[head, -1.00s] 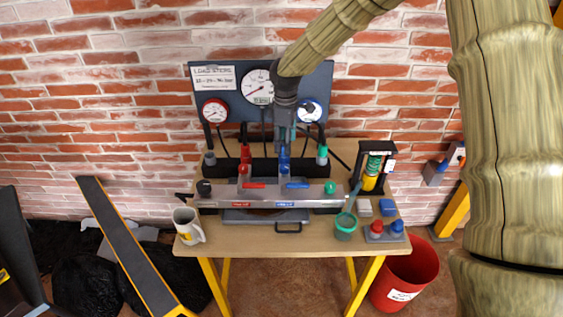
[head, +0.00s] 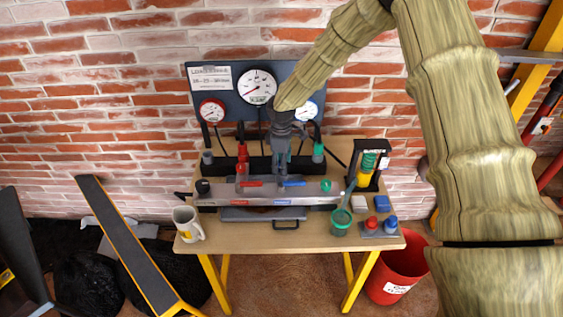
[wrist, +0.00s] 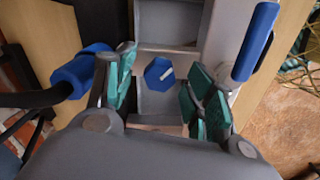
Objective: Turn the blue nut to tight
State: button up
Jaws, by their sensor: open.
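The blue nut (wrist: 159,74) is a six-sided blue head with a pale pointer-like mark, seated in a grey channel in the wrist view. My gripper (wrist: 160,88) is open, its green-padded fingers on either side of the nut with gaps, so it appears untouched. In the head view my gripper (head: 279,163) points down over the middle of the grey bench fixture (head: 228,201) and hides the nut. A blue lever handle (wrist: 255,40) lies to the right in the wrist view, and a blue hose fitting (wrist: 80,72) to the left.
A red lever (head: 252,184) is left of the blue lever (head: 293,183). Gauges (head: 257,87) hang on the panel behind. Hoses run close behind my gripper.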

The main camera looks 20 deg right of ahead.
jog(key=shift+f, duration=0.1)
jog(key=c, duration=1)
jog(key=shift+m, duration=0.4)
jog(key=m+b, duration=0.1)
jog(key=m, duration=0.3)
jog(key=shift+m, duration=2.5)
jog(key=shift+c, duration=0.2)
jog(key=o, duration=1)
